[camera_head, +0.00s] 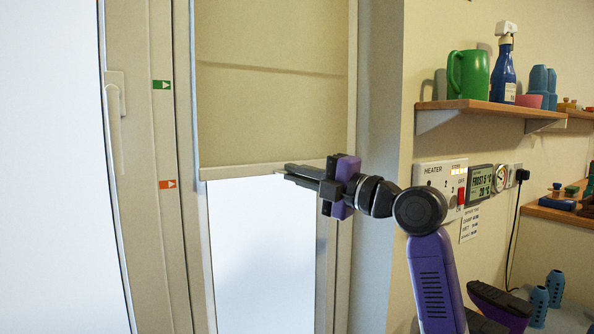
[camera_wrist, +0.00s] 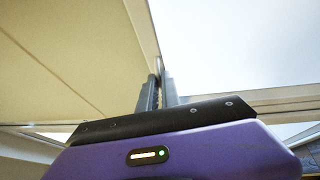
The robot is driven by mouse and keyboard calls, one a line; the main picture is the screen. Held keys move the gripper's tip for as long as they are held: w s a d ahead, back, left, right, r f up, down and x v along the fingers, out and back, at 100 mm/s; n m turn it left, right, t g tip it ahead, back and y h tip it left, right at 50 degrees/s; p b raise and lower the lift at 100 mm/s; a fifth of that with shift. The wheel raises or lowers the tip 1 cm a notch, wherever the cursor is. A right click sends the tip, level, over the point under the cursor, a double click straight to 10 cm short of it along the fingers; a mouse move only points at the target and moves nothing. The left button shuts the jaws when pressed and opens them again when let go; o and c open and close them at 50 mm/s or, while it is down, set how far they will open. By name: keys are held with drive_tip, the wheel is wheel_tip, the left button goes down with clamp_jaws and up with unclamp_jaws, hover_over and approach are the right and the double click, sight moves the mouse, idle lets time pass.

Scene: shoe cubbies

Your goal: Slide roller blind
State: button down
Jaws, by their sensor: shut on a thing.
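The beige roller blind (camera_head: 270,100) hangs over the upper part of a narrow window, with bright glass (camera_head: 262,255) bare below it. Its pale bottom bar (camera_head: 235,172) lies between the heights of a green arrow marker (camera_head: 162,85) and an orange arrow marker (camera_head: 167,184), just above the orange one in the picture. My gripper (camera_head: 285,172) reaches in from the right and is shut on the bottom bar near its middle. In the wrist view the blind (camera_wrist: 70,65) fills the left, and the fingers (camera_wrist: 160,92) meet its edge.
A window handle (camera_head: 115,120) is on the frame at left. At right are a shelf (camera_head: 490,106) with a green mug (camera_head: 468,74) and a blue bottle (camera_head: 504,72), a heater panel (camera_head: 440,180) and a lower counter (camera_head: 560,212). Space before the lower glass is clear.

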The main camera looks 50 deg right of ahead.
drive_tip(key=shift+d+f+b, duration=0.1)
drive_tip(key=shift+f+b, duration=0.25)
drive_tip(key=shift+f, duration=0.55)
drive_tip(key=c, duration=1.6)
unclamp_jaws()
drive_tip(key=shift+o, duration=0.2)
drive_tip(key=shift+s, duration=0.1)
drive_tip(key=s, duration=0.7)
drive_tip(key=shift+s+d+f+p, duration=0.3)
drive_tip(key=shift+d+f+p, duration=0.1)
drive_tip(key=shift+f, duration=0.05)
